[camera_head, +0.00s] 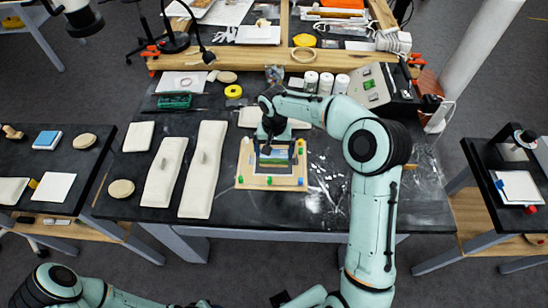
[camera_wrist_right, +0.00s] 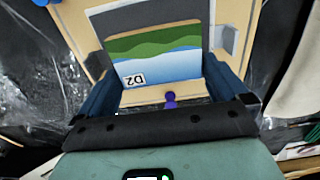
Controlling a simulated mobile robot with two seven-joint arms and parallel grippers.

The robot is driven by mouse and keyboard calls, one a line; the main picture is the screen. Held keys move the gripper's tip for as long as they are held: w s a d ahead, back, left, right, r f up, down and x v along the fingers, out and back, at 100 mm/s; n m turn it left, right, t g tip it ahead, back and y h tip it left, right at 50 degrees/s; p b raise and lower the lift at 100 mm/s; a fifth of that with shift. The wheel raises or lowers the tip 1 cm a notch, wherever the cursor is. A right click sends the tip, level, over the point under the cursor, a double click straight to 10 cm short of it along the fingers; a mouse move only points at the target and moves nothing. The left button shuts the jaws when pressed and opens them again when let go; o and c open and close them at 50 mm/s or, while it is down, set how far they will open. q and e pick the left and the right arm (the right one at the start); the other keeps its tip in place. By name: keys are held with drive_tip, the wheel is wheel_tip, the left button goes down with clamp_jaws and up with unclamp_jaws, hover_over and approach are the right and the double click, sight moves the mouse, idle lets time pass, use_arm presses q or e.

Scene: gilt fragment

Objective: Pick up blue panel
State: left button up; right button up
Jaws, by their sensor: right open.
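A small panel (camera_wrist_right: 155,55), painted green over blue and white and marked "D2", shows in the right wrist view. It lies over a light wooden frame, and a purple knob (camera_wrist_right: 170,100) is just in front of its near edge. In the head view the panel (camera_head: 273,161) is partly hidden by my right gripper (camera_head: 272,145). My right gripper is above it, open, with its dark blue fingers to either side of the panel's near part in the wrist view. I cannot tell whether they touch it. My left gripper is out of view.
The wooden frame (camera_head: 247,181) with coloured corner pieces lies on the dark table. Long pale boards (camera_head: 203,170) are to its left, and plastic scraps (camera_head: 328,185) to its right. A control box (camera_head: 373,90) and white jars stand behind. A blue block (camera_head: 47,140) is on the left side table.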

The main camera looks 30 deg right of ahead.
drive_tip(key=c, duration=0.7)
drive_tip(key=shift+r, duration=0.15)
